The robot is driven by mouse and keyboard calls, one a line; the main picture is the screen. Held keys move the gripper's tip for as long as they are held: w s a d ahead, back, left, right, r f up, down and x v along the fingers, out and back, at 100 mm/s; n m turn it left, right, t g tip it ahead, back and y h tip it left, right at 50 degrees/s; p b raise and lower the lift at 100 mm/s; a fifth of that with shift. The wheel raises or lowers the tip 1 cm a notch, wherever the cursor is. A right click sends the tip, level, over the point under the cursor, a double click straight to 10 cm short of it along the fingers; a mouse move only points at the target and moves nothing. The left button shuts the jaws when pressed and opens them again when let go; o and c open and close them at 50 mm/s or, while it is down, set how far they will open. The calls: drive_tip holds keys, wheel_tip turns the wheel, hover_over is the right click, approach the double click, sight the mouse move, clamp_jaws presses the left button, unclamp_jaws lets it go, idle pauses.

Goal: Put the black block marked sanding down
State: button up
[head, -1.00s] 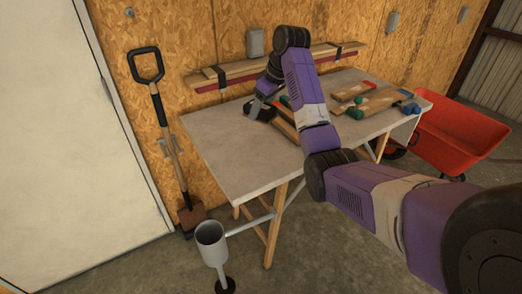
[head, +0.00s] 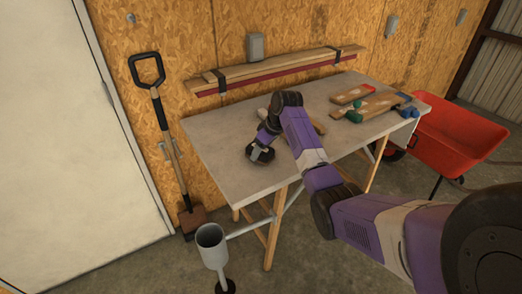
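A black block (head: 269,156) is at the end of my gripper (head: 260,153), low over the front left part of the grey workbench top (head: 222,148). The grey fingers come down on the block's middle, and it shows on both sides of them. The gripper looks shut on it. Any marking is too small to read. I cannot tell whether the block touches the bench top or hangs just above it.
Wooden pieces with red, green and blue parts (head: 376,106) lie at the bench's right. Another board (head: 318,127) is partly behind my arm. Strapped planks (head: 280,70) are along the wall. A red wheelbarrow (head: 452,140) stands right. The bench's left is clear.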

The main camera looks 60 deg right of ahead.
drive_tip(key=shift+f, duration=0.15)
drive_tip(key=o, duration=1.2)
drive_tip(key=v, duration=1.2)
drive_tip(key=shift+b, duration=0.3)
